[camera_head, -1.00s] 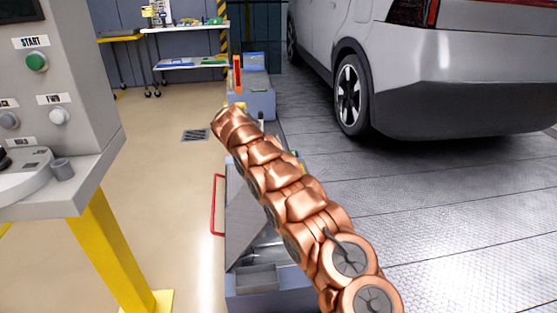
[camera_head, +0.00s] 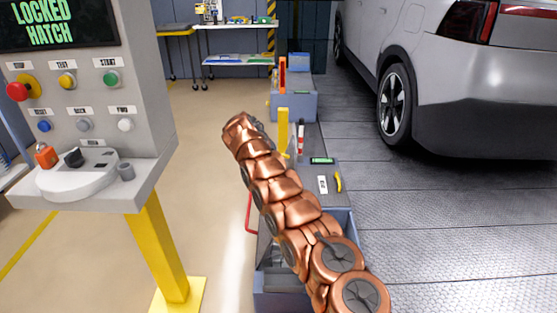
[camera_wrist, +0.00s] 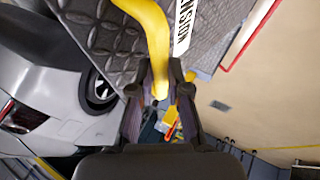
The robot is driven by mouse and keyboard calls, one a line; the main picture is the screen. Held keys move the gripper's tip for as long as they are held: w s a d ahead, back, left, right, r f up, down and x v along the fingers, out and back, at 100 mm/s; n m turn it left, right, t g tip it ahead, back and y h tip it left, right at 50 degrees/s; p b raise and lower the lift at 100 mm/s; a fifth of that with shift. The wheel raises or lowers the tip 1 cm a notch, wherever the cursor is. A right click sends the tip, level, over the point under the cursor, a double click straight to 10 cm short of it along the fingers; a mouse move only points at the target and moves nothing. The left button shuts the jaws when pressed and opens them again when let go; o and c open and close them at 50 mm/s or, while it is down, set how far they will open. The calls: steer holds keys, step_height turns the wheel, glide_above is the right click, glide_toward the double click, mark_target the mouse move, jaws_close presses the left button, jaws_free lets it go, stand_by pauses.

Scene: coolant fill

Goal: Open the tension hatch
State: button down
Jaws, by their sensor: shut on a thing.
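The tension hatch (camera_wrist: 105,45) is a dark diamond-plate panel with a white label ending in "NSION" in the wrist view. A bent yellow handle (camera_wrist: 152,30) runs from the top of that view down between the fingers. My gripper (camera_wrist: 157,88) is shut on the handle's lower end. In the head view my copper arm covers the middle and its gripper does not show. How far the hatch stands open cannot be told.
A control panel (camera_head: 150,100) at left reads "LOCKED HATCH" and stands on a yellow leg. A silver car (camera_head: 470,90) stands at right. A low grey-blue cabinet (camera_head: 350,195) lies under and beside my arm.

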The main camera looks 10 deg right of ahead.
steer(key=shift+a+f+p, duration=0.25)
steer(key=shift+a+p, duration=0.05)
steer(key=shift+a, duration=0.2)
steer(key=shift+a+f+p, duration=0.25)
steer(key=shift+a, duration=0.2)
steer(key=c, duration=1.4)
jaws_free()
steer(key=shift+w, duration=0.1)
steer(key=shift+o, duration=1.3)
steer(key=shift+d+r, duration=0.1)
steer(key=shift+r, duration=0.05)
steer(key=shift+w+r, duration=0.1)
